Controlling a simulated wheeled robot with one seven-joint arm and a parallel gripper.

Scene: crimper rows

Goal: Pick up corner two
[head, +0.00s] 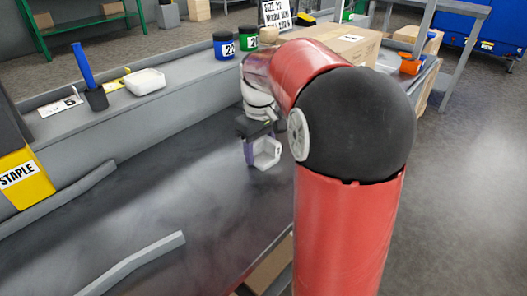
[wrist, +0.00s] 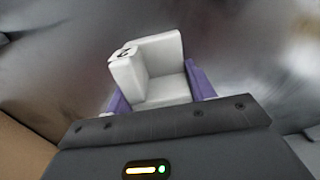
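The white corner piece (wrist: 160,72) has upright walls meeting over a flat base, and a dark "2" shows on one wall end in the wrist view. My gripper (wrist: 160,95) has its purple fingers against opposite sides of it, shut on it. In the head view my gripper (head: 254,152) points down over the dark bench with the white corner piece (head: 267,152) at its fingertips. The piece appears clear of the bench top, though the gap is hard to judge. My arm hides part of the bench to the right.
Grey strips (head: 135,262) lie on the dark bench, left of my gripper. A yellow STAPLE box (head: 25,178) stands at the left edge. The back ledge holds a white dish (head: 145,81), a blue-handled tool (head: 95,98), labelled pots (head: 223,45) and a cardboard box (head: 340,42).

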